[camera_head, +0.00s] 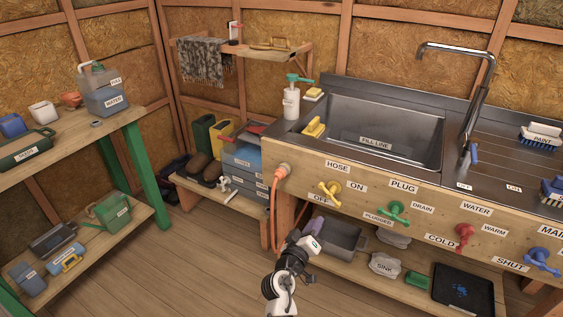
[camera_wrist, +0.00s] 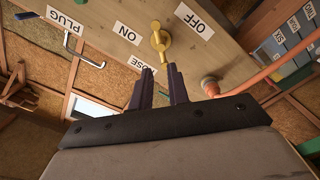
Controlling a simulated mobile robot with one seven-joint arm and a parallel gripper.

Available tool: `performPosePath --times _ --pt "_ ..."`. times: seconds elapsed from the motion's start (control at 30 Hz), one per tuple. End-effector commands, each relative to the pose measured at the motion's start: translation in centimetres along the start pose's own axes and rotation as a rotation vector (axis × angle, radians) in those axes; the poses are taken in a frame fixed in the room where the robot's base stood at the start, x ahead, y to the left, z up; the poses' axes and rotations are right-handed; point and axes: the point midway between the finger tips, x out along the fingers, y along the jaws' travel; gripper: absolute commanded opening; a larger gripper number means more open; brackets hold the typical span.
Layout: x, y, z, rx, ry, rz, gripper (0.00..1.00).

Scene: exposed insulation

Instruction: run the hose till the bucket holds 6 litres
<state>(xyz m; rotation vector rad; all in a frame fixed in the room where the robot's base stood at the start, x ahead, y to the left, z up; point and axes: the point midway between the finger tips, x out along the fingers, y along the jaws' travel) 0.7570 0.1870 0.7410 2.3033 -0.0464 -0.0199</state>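The yellow hose tap (camera_head: 329,192) is on the wooden panel under the sink, between the OFF and ON labels. It also shows in the wrist view (camera_wrist: 159,40), just beyond my fingertips. I cannot tell which label its handle marks. My gripper (camera_head: 315,226) is open and empty, its two dark purple fingers (camera_wrist: 160,68) apart and not visibly around the handle. The orange hose (camera_head: 273,210) leaves a fitting left of the tap and hangs down. No water shows.
The green plug tap (camera_head: 393,211), red water tap (camera_head: 464,234) and blue tap (camera_head: 541,259) are to the right. A grey tub (camera_head: 342,238) sits on the shelf below the sink. The steel sink (camera_head: 385,130) appears empty. The floor at left is clear.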

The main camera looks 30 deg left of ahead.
Motion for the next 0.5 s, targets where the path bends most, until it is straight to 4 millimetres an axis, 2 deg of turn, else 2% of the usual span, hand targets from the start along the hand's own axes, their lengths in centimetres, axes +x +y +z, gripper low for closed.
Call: performPosePath --times 0.03,0.1,0.17,0.27,0.5 --pt "0.0 0.1 0.0 0.005 -0.001 0.0 0.1" --pt "0.2 0.4 0.2 0.047 -0.009 -0.003 0.01" --pt "0.4 1.1 0.7 0.135 -0.025 -0.011 0.0" --pt "0.9 2.8 1.6 0.388 -0.066 -0.035 0.0" --pt "1.4 7.1 2.8 1.139 -0.154 -0.115 0.0"
